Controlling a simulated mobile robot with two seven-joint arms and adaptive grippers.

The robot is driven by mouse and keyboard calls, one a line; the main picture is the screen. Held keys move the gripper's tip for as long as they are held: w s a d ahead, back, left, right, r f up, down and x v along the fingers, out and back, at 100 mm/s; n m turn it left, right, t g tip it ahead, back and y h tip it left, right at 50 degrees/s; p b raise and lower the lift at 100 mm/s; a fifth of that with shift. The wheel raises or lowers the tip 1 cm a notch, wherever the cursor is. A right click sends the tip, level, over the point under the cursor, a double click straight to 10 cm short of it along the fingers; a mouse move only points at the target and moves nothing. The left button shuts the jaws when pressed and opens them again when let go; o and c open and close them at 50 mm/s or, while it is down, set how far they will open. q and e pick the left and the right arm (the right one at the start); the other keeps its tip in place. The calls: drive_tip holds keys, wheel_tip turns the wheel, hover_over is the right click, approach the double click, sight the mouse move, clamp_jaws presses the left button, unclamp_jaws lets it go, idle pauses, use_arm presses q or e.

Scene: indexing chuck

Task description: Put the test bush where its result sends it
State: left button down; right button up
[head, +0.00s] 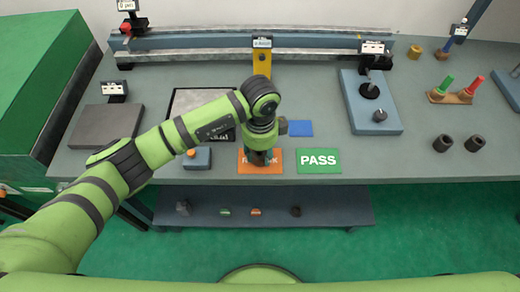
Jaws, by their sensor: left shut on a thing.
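My left gripper (261,151) points down over an orange mat (247,169) near the front edge of the bench. It is shut on a dark piece, which I take to be the test bush; the fingers mostly hide it. I cannot tell whether it touches the mat. The mat's white lettering is partly covered by the gripper. A green mat marked PASS (319,161) lies just to the right and is empty. A plain blue mat (299,129) lies behind them. My right gripper is not in view.
Two dark bushes (443,143) (474,143) stand at the right. A blue-grey fixture (383,124) with a post is right of centre. A small box with an orange button (196,157) stands left of the orange mat. A lower shelf (335,205) holds small parts.

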use_arm(q)
drive_tip(key=shift+f, duration=0.1)
drive_tip(key=c, duration=0.7)
unclamp_jaws()
drive_tip(key=shift+c, duration=0.2)
